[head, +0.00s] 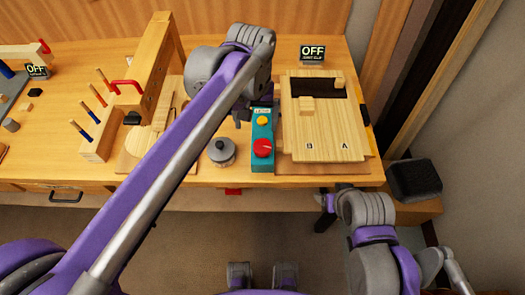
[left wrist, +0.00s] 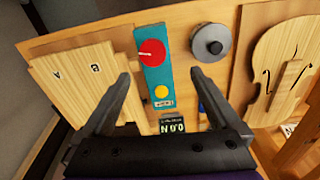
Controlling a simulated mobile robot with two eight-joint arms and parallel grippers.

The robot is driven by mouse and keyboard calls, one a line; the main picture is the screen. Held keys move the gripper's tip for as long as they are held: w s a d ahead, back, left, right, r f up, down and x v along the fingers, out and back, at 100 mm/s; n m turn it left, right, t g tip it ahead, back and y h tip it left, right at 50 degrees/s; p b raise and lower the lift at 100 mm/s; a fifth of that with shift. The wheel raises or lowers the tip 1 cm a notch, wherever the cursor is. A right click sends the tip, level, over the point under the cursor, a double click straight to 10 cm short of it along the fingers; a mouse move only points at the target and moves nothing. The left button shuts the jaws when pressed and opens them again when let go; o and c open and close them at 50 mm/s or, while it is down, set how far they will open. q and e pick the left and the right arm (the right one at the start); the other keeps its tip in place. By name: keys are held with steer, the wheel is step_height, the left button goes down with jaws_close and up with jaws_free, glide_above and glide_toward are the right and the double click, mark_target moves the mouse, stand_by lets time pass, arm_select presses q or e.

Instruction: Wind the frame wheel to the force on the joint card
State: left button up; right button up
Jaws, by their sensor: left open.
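My left gripper (head: 241,117) is over the bench by the teal box, partly hidden by its own arm. In the left wrist view its fingers (left wrist: 160,74) are apart and empty. The teal box (head: 262,165) has a red knob (head: 262,148) and a yellow button (head: 263,121); it shows between the fingertips (left wrist: 158,72). A grey round knobbed piece (head: 222,153) stands left of it, also in the wrist view (left wrist: 210,42). I cannot tell which is the frame wheel. A small display (left wrist: 172,126) reads 0.0 N, upside down. No joint card is readable. My right gripper (head: 325,212) is low by the bench's front edge.
A pale wooden board (head: 322,135) marked B and A lies right of the teal box. A display behind it (head: 313,54) reads OFF. A violin plate (left wrist: 285,70) lies beyond the round piece. A drawer handle (head: 65,197) fronts the bench.

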mark_target(262, 146)
arm_select(q)
steer(key=f, duration=0.3)
steer(key=d+f, duration=0.1)
steer(key=f, duration=0.6)
steer(key=shift+w+d+f+b, duration=0.2)
steer(key=shift+d+f+b, duration=0.1)
steer(key=shift+f+b, duration=0.05)
steer(key=c, duration=1.4)
steer(key=shift+o, duration=0.2)
steer(key=m, duration=0.4)
steer(key=o, duration=1.4)
steer(key=shift+c, duration=0.2)
